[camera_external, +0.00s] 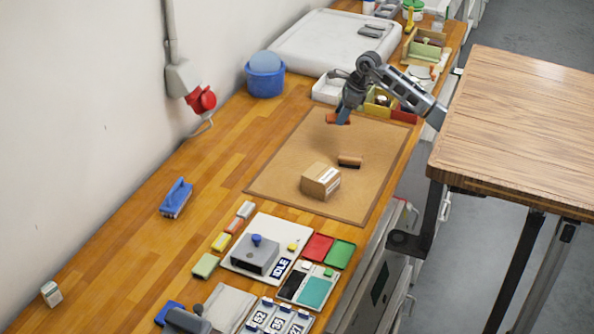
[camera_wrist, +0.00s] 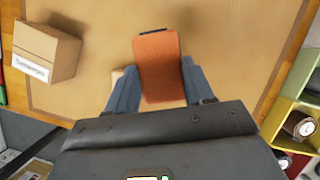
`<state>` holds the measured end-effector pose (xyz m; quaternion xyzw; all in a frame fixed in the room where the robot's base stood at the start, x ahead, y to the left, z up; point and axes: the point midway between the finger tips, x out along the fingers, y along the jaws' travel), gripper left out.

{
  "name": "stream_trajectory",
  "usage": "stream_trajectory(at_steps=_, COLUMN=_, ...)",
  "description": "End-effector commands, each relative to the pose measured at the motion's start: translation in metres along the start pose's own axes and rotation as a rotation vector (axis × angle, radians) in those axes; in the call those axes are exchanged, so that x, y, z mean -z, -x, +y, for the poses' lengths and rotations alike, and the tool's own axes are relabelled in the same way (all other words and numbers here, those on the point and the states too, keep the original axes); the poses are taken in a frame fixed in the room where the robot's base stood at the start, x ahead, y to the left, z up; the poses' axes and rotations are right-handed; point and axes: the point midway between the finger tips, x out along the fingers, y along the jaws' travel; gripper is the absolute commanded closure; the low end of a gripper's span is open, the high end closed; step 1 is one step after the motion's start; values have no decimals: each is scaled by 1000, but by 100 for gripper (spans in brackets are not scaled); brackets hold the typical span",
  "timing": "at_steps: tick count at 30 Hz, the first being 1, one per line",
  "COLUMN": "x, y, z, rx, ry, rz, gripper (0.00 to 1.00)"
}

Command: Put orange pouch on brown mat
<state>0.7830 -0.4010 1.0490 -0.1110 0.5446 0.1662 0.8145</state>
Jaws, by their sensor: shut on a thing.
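The orange pouch (camera_wrist: 160,68) is between the two blue-grey fingers of my gripper (camera_wrist: 152,85) in the wrist view, and the gripper is shut on it. In the external view the pouch (camera_external: 332,118) shows as a small orange patch beside my gripper (camera_external: 343,116), partly hidden by it. Both appear over the far part of the brown mat (camera_external: 285,160). The mat (camera_wrist: 225,50) fills the background of the wrist view. I cannot tell exactly how high the pouch is above it.
A cardboard box (camera_external: 321,181) and a small brown-and-black item (camera_external: 350,162) stand on the mat. Bins with a watch (camera_wrist: 301,125) lie right of the gripper in the wrist view. A blue bucket (camera_external: 265,75) stands near the wall. Much of the mat's left part is clear.

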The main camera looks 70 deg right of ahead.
Motion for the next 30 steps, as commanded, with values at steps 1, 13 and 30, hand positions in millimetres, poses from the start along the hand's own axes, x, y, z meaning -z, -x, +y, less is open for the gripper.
stream_trajectory(at_steps=1, x=2, y=0, z=-1, rx=2, ry=-6, rz=0, gripper=78)
stream_trajectory(at_steps=13, x=-45, y=-64, z=18, rx=-1, ry=-7, rz=-1, gripper=78)
stream_trajectory(at_steps=30, x=-65, y=-122, z=29, rx=1, ry=-10, rz=1, gripper=78)
